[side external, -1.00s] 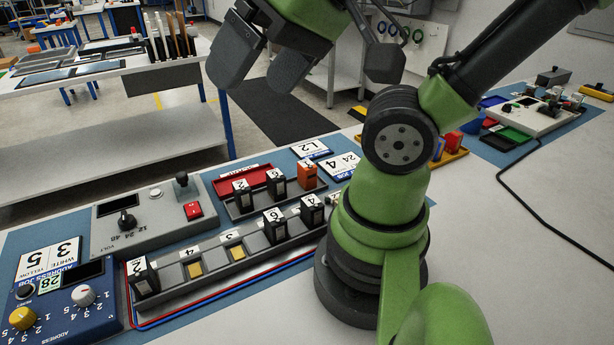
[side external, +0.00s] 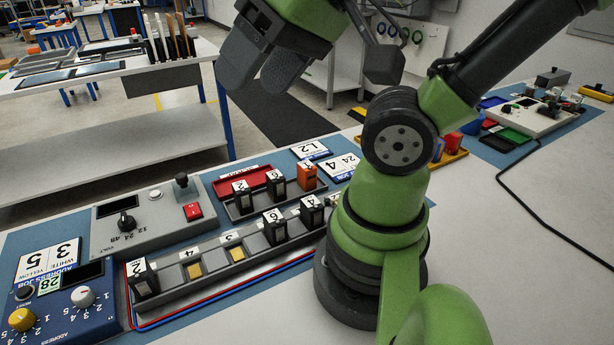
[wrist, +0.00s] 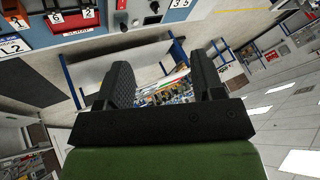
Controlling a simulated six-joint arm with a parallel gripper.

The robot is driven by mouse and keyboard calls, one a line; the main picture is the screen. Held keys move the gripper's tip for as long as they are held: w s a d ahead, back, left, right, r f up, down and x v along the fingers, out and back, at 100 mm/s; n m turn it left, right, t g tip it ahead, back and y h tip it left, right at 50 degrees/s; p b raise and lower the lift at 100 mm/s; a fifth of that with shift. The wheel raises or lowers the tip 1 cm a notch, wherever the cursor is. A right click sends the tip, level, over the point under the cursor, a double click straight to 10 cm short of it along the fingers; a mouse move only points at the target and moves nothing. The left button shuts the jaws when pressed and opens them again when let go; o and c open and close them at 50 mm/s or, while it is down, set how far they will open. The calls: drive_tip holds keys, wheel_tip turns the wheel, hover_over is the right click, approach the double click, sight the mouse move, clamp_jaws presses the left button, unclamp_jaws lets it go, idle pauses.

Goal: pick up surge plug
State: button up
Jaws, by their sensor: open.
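No plug carries a readable name, so I cannot tell for sure which is the surge plug. An orange plug (side external: 307,177) stands upright at the right end of a small dark tray (side external: 240,209), beside two black numbered plugs (side external: 242,197) (side external: 276,185). More black plugs (side external: 274,227) (side external: 312,212) (side external: 143,279) stand in a long grey slotted rail. My gripper (side external: 260,72) is open and empty, high above the bench and well apart from the plugs. Its fingers also show in the wrist view (wrist: 164,82), with nothing between them.
A grey voltage box (side external: 150,213) with knobs and a blue address box (side external: 67,302) stand left of the rail. A red bin (side external: 259,177) lies behind the small tray. Two rail slots with yellow contacts (side external: 194,271) are empty. The right bench front is clear.

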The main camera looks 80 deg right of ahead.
drive_tip(key=m+g+h, duration=0.2)
drive_tip(key=m+g, duration=0.3)
drive_tip(key=g, duration=0.2)
hover_over(308, 166)
wheel_tip(308, 166, down, 20)
drive_tip(key=shift+w+a+r, duration=0.1)
drive_tip(key=shift+w, duration=0.05)
wheel_tip(308, 166, down, 4)
drive_tip(key=shift+f, duration=3.1)
